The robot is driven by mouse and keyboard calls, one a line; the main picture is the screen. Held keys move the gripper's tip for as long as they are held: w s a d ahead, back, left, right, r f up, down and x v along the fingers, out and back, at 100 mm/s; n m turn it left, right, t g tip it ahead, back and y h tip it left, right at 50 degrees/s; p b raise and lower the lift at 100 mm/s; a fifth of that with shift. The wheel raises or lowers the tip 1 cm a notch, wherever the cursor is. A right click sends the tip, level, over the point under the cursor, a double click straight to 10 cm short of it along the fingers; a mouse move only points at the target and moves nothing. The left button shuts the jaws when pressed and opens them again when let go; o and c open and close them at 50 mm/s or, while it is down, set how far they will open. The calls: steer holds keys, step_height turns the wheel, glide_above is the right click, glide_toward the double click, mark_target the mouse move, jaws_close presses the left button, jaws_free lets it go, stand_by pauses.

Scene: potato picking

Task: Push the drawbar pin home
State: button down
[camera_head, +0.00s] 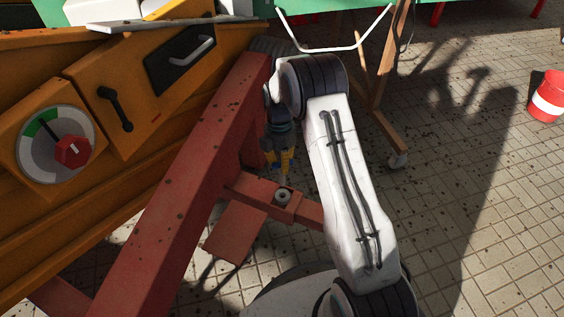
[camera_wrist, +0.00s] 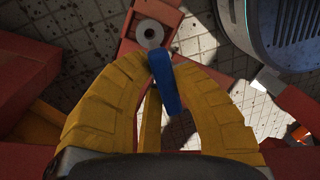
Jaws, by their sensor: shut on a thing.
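My gripper (camera_head: 280,160) has yellow fingers and points down above the red drawbar hitch (camera_head: 251,188). In the wrist view my gripper (camera_wrist: 160,62) is shut on a blue piece (camera_wrist: 166,84), which looks like part of the drawbar pin. The hitch block has a round hole with a grey metal ring (camera_head: 283,196). The ring also shows in the wrist view (camera_wrist: 150,35), just beyond the fingertips. A thin pale shape, perhaps the pin's lower end, shows between the fingers and the ring in the head view. I cannot tell whether it enters the hole.
A long red beam (camera_head: 185,190) runs diagonally beside the gripper. To its left is an orange machine panel (camera_head: 130,85) with a dial (camera_head: 55,145) and a black lever (camera_head: 115,108). A wooden stand leg (camera_head: 388,70) is behind my arm. Paved floor at right is open, with a red-white drum (camera_head: 547,97).

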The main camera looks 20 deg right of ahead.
steer(key=shift+f+b, duration=1.35)
steer(key=shift+f, duration=1.1)
step_height(320, 180, down, 8)
steer(key=b, duration=0.4)
steer(key=shift+f, duration=0.25)
stand_by(3.9)
steer(key=c, duration=1.1)
jaws_free()
